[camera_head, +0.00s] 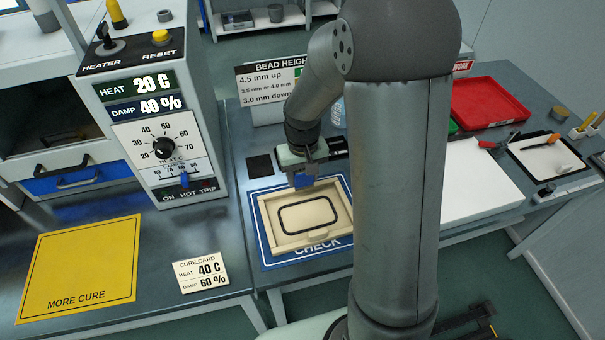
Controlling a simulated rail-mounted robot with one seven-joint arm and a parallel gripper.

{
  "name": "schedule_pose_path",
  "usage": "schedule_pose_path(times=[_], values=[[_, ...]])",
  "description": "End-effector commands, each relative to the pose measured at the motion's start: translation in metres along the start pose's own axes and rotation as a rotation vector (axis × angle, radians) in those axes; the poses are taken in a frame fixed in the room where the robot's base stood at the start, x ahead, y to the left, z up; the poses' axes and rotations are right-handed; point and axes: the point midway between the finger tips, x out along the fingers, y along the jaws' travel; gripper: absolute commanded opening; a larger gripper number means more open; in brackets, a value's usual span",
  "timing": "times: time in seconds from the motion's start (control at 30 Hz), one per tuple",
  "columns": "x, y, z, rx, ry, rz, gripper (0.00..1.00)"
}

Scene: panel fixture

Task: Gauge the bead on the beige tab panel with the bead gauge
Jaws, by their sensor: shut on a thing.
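The beige tab panel (290,236) lies on the blue CHECK mat (268,258), with its small tab toward the front edge. A black bead (284,220) runs as a closed rounded loop on the panel's face. My gripper (303,172) is at the panel's far side, pointing down. The block is over the far edge of the panel, close to the bead's far run. I cannot tell whether it touches the bead. The gauge's lower end is not clear.
A bead height sign (270,82) stands behind the mat. The heater cabinet (150,110) is to the left, with a yellow MORE CURE mat (80,260) and cure card (201,271). A red tray (490,103) is at right. My arm hides the bench's middle.

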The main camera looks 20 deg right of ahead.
Motion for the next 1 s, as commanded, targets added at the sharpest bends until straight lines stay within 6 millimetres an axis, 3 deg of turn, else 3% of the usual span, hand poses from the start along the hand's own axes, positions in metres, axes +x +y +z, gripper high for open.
schedule_pose_path(times=[0.7, 1.0], values=[[0.070, 0.000, 0.000, 0.000, -0.001, 0.000, 0.18], [0.077, 0.000, 0.000, 0.000, 0.000, 0.000, 0.18]])
